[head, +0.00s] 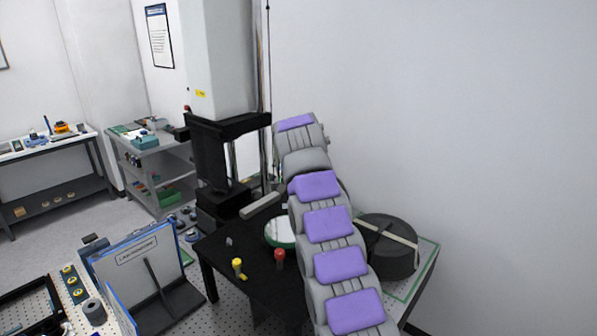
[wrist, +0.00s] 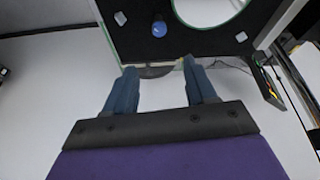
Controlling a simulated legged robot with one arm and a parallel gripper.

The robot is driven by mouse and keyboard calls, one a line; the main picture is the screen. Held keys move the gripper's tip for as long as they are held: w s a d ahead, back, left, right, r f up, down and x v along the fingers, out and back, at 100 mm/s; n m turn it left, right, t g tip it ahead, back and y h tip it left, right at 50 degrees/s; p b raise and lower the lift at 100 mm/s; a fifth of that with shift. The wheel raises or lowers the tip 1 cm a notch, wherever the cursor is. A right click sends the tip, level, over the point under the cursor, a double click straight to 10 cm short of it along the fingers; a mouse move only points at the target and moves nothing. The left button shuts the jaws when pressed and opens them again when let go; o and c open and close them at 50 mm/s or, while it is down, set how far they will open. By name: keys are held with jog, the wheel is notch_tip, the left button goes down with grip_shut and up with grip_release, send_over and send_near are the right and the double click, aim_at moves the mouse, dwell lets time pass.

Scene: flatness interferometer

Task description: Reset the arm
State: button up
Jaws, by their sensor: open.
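My arm, grey with purple pads, rises from the lower right of the head view and reaches up over the dark table (head: 245,258). My gripper (wrist: 159,65) shows in the wrist view as two blue-grey fingers, spread wide apart with nothing between them. The gripper's fingers cannot be made out in the head view. Past the fingertips in the wrist view is a black surface with a green edge, carrying a blue knob (wrist: 159,28) and part of a pale round disc (wrist: 205,10).
On the table stand a yellow-topped post (head: 238,265), a red-topped post (head: 279,257), a green-rimmed disc (head: 275,233) and a strapped dark drum (head: 384,262), close to my arm. A dark-framed column (head: 222,150) stands behind. Shelves (head: 160,165) and a bench (head: 50,150) are at left.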

jog(key=s+d+f+n+g+b, duration=0.1)
jog(key=s+d+f+b, duration=0.15)
jog(key=s, duration=0.65)
jog(key=s+d+f+n+g+b, duration=0.1)
jog(key=s+f+n+b, duration=0.15)
jog(key=s, duration=0.65)
jog(key=s+d+f+n+g+b, duration=0.1)
jog(key=s+d+b, duration=0.15)
jog(key=s, duration=0.55)
jog(key=s+f+n+y+b, duration=0.1)
jog(key=s+f+b, duration=0.1)
jog(key=s+f, duration=0.4)
jog(key=s+a+f+g+y+b, duration=0.1)
jog(key=s+f, duration=0.4)
jog(key=s, duration=0.9)
jog(key=s+a+f+n+g+b, duration=0.1)
jog(key=s+f+b, duration=0.2)
jog(key=s+f, duration=0.3)
jog(key=s, duration=0.5)
jog(key=shift+a+f+n+y, duration=0.25)
jog(key=shift+f+n+y, duration=0.05)
jog(key=shift+n+y, duration=0.1)
